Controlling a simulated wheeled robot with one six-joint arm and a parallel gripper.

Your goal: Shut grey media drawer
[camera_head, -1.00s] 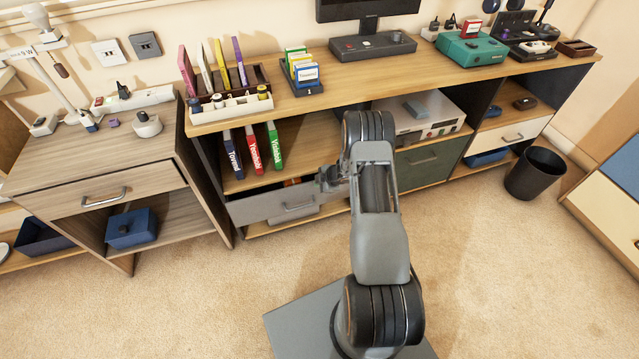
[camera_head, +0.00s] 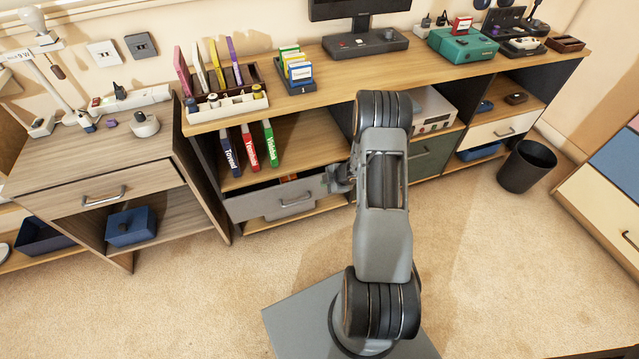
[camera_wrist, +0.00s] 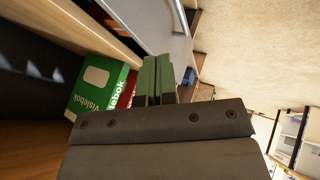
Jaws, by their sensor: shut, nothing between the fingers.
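The grey media drawer (camera_head: 262,205) is in the low bay under the left part of the long desk. It stands partly open: a dark gap with orange and red contents shows above its front. Its handle (camera_head: 296,201) is at the middle of the front. My gripper (camera_head: 332,180) is at the drawer's right end, right of the handle, with my arm hiding what lies behind. In the wrist view my gripper (camera_wrist: 156,80) has its greenish fingers together and empty. A grey panel, apparently the drawer (camera_wrist: 178,48), is just beyond them; contact cannot be told.
Red, green and dark blue upright books (camera_head: 252,148) stand on the shelf above the drawer; the green book (camera_wrist: 98,88) also shows close left of the fingers. A dark green drawer (camera_head: 432,158) is to the right. The carpet (camera_head: 200,300) in front is clear.

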